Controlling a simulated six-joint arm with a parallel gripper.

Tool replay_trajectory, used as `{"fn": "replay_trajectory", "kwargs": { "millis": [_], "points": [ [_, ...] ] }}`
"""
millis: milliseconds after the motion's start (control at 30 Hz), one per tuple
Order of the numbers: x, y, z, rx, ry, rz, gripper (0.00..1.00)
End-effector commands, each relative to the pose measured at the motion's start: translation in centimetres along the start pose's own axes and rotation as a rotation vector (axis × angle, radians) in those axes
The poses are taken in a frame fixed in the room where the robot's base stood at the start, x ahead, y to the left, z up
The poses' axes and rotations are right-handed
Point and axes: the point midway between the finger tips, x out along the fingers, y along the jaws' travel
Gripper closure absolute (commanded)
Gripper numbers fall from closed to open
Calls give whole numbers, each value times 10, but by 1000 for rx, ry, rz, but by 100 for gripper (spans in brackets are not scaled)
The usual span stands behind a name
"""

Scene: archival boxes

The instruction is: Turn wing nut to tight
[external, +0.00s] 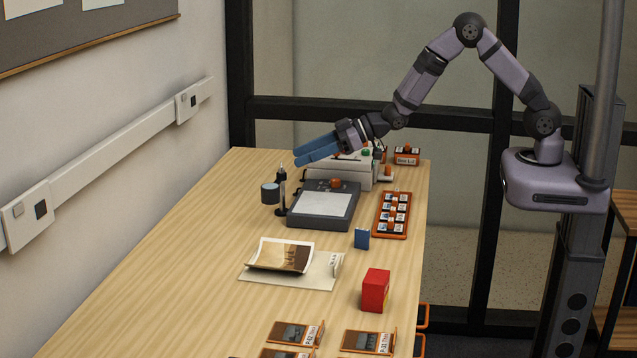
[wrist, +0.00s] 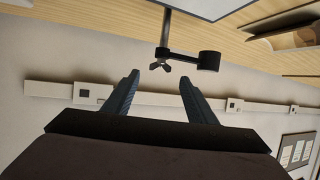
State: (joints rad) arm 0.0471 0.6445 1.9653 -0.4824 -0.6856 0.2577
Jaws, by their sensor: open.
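A small dark wing nut (wrist: 160,66) shows in the wrist view at the top end of a thin black post (wrist: 165,30). An arm from the post carries a short dark cylinder (wrist: 208,60) to its right. In the external view the post (external: 282,192) stands upright with the cylinder (external: 270,193) on its left; the wing nut is too small to make out clearly there. My gripper (external: 297,159) is open and empty, with its blue fingers above and near the post top. In the wrist view my gripper (wrist: 160,78) has the wing nut ahead, between and beyond its fingertips, apart from them.
A dark light pad (external: 325,204) lies right beside the post. A pale box (external: 345,172) stands behind it, under my wrist. An orange slide tray (external: 392,215), a blue block (external: 362,239), a red box (external: 375,290) and a photo (external: 282,254) lie nearer. The table's left is clear.

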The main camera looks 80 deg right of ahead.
Motion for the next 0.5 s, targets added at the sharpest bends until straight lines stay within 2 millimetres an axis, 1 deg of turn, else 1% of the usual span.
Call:
{"fn": "replay_trajectory", "kwargs": {
  "millis": [100, 300, 500],
  "points": [
    [15, 0, -1, -1, -2, -1, 48],
    [36, 0, -1, 0, 0, -1, 48],
    [48, 0, 0, 0, -1, 0, 48]
  ]
}}
